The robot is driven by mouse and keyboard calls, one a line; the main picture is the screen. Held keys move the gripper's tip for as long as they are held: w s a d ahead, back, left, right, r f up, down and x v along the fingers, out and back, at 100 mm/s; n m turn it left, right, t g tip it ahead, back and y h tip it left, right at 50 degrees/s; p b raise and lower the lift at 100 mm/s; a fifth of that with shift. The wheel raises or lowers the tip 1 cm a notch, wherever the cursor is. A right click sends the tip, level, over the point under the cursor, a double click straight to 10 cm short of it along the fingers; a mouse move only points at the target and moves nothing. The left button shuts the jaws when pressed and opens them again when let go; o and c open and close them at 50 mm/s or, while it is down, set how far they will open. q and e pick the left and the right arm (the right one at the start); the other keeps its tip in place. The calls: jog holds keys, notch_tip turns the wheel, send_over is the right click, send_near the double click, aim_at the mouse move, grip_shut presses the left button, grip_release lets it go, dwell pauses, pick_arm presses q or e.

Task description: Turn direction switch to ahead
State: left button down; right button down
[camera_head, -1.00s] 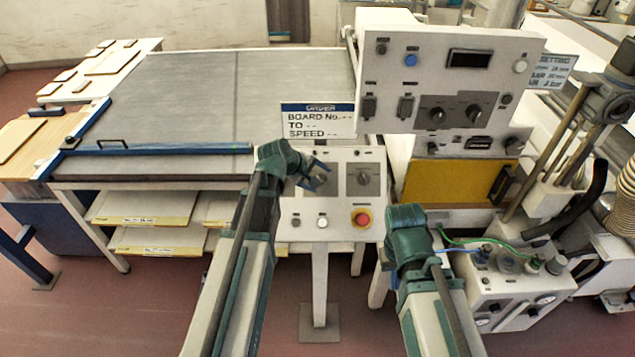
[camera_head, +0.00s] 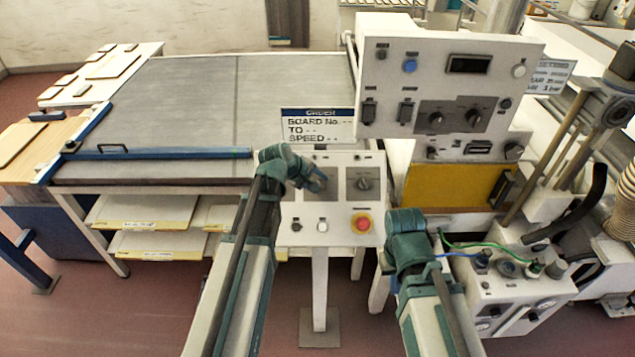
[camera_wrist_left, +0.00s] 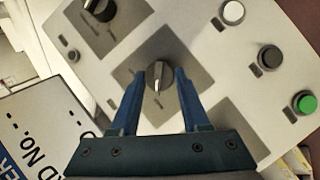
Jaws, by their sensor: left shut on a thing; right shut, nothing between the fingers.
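A small pale control panel (camera_head: 343,234) stands in the middle of the head view, with two dark rotary switches on grey plates. My left gripper (camera_head: 320,183) reaches the left switch and partly hides it there. In the left wrist view, the blue fingers of my left gripper (camera_wrist_left: 165,82) are shut on this black switch knob (camera_wrist_left: 160,68), one on each side. A light pointer line shows on the knob. The other rotary switch (camera_head: 365,181) stands free to its right. The plate labels are too small to read. My right gripper (camera_head: 408,238) is shut, off the panel, its fingertips mostly hidden.
Below the switches are a black button (camera_head: 297,226), a white button (camera_head: 322,226) and a red stop button (camera_head: 361,223). A green button (camera_wrist_left: 305,102) shows in the wrist view. An order sign (camera_head: 317,125) stands behind the panel. A larger control box (camera_head: 440,75) rises behind right.

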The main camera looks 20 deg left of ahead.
pick_arm(q)
jog(key=shift+w+r+m+g+y+p, duration=0.15)
jog(key=shift+m+g+p, duration=0.15)
jog(key=shift+m+p, duration=0.2)
jog(key=shift+w+r+m+g+y+p, duration=0.15)
jog(key=shift+m+g+p, duration=0.2)
jog(key=shift+m, duration=0.25)
jog(key=shift+d+f+m+g+p, duration=0.1)
jog(key=shift+m+g+p, duration=0.15)
jog(key=shift+m+p, duration=0.4)
jog(key=m+y, duration=0.1)
jog(key=m, duration=0.1)
jog(key=m+g+y+p, duration=0.1)
jog(key=m, duration=0.1)
jog(key=shift+d, duration=0.2)
jog(key=m, duration=0.1)
jog(key=m+y, duration=0.1)
jog(key=m+g+y, duration=0.1)
jog(key=shift+d+f+m, duration=0.1)
jog(key=shift+d+m, duration=0.15)
jog(key=shift+d+m+y+b, duration=0.1)
jog(key=shift+m+y+b, duration=0.3)
jog(key=shift+m+y, duration=1)
jog(key=shift+m, duration=0.4)
jog(key=shift+c, duration=1.9)
grip_release()
